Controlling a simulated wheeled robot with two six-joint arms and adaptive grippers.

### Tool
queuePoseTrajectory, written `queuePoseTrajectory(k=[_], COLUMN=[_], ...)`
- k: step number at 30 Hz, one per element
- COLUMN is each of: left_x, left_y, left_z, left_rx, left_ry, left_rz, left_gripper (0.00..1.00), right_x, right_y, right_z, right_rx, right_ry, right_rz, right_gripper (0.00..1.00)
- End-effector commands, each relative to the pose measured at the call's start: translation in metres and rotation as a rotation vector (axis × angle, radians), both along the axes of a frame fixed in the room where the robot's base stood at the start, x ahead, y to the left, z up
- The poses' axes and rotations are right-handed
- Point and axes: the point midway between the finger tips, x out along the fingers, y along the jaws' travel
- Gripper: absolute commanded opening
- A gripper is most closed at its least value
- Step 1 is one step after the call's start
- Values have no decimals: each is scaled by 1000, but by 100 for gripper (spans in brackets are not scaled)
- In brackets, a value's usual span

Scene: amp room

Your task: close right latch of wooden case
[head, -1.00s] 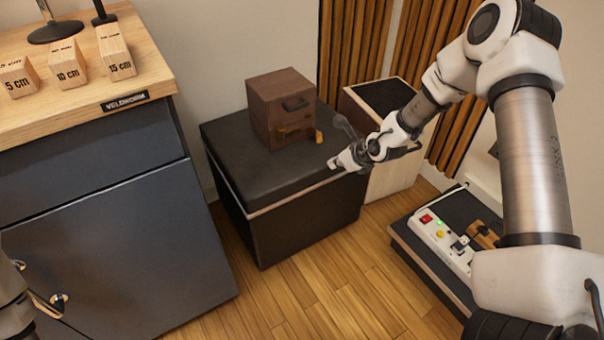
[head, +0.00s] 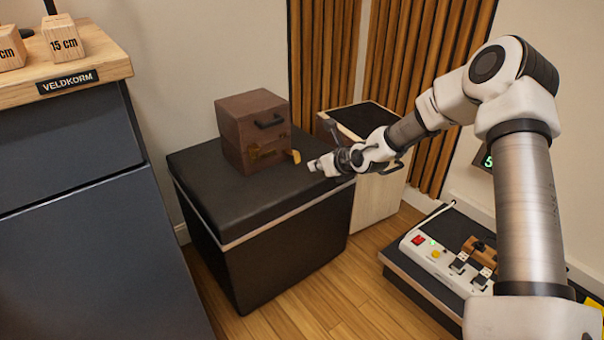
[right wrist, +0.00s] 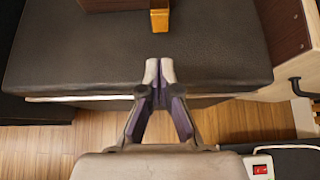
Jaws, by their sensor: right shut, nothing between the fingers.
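The brown wooden case (head: 238,130) stands upright on the black padded box, its dark handle (head: 270,121) on the front face. Its right latch (head: 296,156) is a yellow-brass tab that sticks out from the front at the right side. Another brass fitting (head: 262,153) sits further left on the front. The right wrist view shows the latch (right wrist: 160,19) at the top, with a sliver of the case (right wrist: 110,4) beside it. My right gripper (head: 314,166) is shut and empty, its fingertips (right wrist: 160,70) just short of the latch and apart from it. My left gripper is out of view.
The black padded box (head: 260,206) carries the case, with bare top around it. A black-topped pale cabinet (head: 375,198) stands behind my right gripper. A power strip (head: 440,260) lies on a low dark platform at right. A workbench (head: 75,150) fills the left.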

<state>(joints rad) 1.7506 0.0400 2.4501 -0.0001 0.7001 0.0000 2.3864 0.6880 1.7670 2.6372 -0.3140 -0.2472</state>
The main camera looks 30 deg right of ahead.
Motion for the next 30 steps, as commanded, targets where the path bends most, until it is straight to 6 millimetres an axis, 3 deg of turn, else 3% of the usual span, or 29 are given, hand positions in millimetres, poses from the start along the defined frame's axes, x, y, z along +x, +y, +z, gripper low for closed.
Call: queuePoseTrajectory(k=[1,4,12,30], left_x=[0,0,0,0], left_y=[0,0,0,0], left_z=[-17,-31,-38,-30], left_rx=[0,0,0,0], left_ry=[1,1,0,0], left_rz=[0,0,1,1], left_gripper=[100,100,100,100], right_x=[8,26,60,64], right_y=[1,3,5,6], right_z=[-16,-28,-44,-42], right_rx=[-6,-7,-4,0], right_ry=[2,2,2,12], right_rz=[3,4,1,1], right_gripper=[0,0,0,0])
